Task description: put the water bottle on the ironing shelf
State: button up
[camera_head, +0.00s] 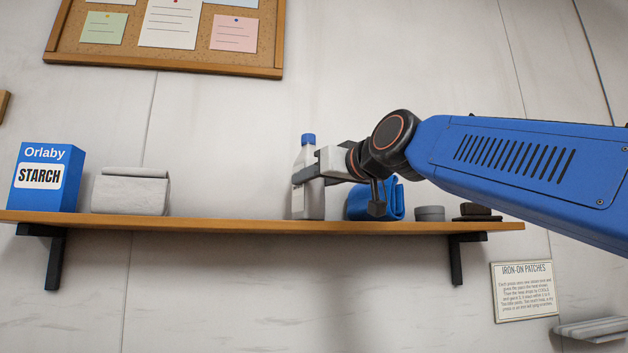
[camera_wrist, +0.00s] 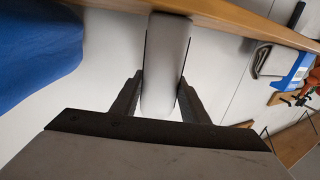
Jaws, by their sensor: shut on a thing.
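The water bottle (camera_head: 308,203), pale grey with a blue cap, stands upright at the ironing shelf (camera_head: 230,225), a long wooden board on the wall. Its base shows at the level of the shelf top; I cannot tell whether it touches. My gripper (camera_head: 306,176) comes in from the right and is shut on the bottle's middle. In the wrist view the bottle (camera_wrist: 165,70) sits between my two dark fingers, its base end towards the shelf edge (camera_wrist: 230,15). My fingers hide part of the bottle's side.
Left of the bottle are a blue starch box (camera_head: 45,178) and a folded grey cloth (camera_head: 130,191), with free shelf between cloth and bottle. Close on the right are a blue cloth item (camera_head: 391,201), partly behind my gripper, a small grey tub (camera_head: 430,213) and dark blocks (camera_head: 477,212).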

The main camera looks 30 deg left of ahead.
jog(key=shift+f, duration=0.1)
jog(key=o, duration=1.5)
jog(key=shift+c, duration=0.2)
jog(key=shift+s+d, duration=0.25)
jog(key=shift+d, duration=0.2)
jog(key=v, duration=1.1)
